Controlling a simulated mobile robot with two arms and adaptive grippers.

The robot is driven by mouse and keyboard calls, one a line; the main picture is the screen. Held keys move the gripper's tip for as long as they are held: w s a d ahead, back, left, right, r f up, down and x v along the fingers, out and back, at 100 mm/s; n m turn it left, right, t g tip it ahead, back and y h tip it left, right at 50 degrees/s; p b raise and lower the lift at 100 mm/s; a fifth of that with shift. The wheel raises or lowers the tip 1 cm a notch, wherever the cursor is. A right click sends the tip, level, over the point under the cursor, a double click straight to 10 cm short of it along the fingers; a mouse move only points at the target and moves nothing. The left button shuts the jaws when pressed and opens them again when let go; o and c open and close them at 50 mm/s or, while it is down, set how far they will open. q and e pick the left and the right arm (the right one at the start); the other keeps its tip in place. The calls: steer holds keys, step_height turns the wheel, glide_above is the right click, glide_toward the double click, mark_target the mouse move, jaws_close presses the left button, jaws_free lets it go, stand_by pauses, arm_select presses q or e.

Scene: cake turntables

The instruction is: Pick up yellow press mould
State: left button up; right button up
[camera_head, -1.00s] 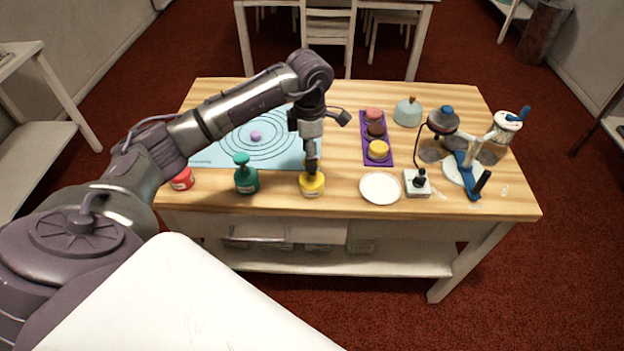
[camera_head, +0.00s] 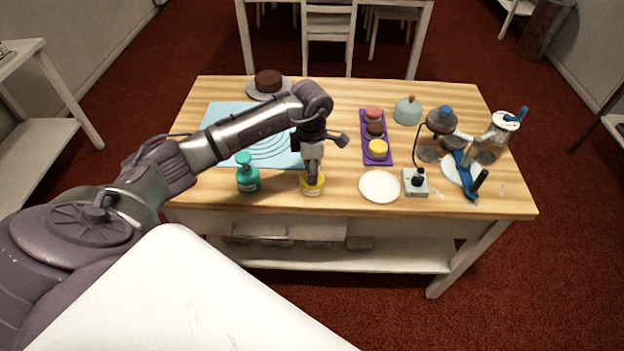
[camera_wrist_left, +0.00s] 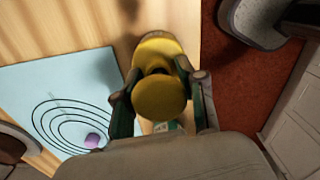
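The yellow press mould (camera_head: 313,188) stands upright near the front edge of the wooden table, left of the white plate. My left gripper (camera_head: 313,172) points straight down over it and hides part of its top. In the left wrist view the mould's round yellow knob (camera_wrist_left: 158,97) lies between the two fingers of my left gripper (camera_wrist_left: 160,88). The fingers are apart, one on each side of it; firm contact does not show. My right gripper is not in view.
A green press mould (camera_head: 247,176) stands close on the left. The white plate (camera_head: 380,187) and a burner (camera_head: 416,182) are on the right. A purple tray (camera_head: 377,160) with small cakes and a blue mat (camera_head: 215,112) lie behind. A chocolate cake (camera_head: 268,80) stands at the back.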

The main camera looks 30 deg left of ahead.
arm_select(q)
jaws_close()
steer(key=shift+r, duration=0.2)
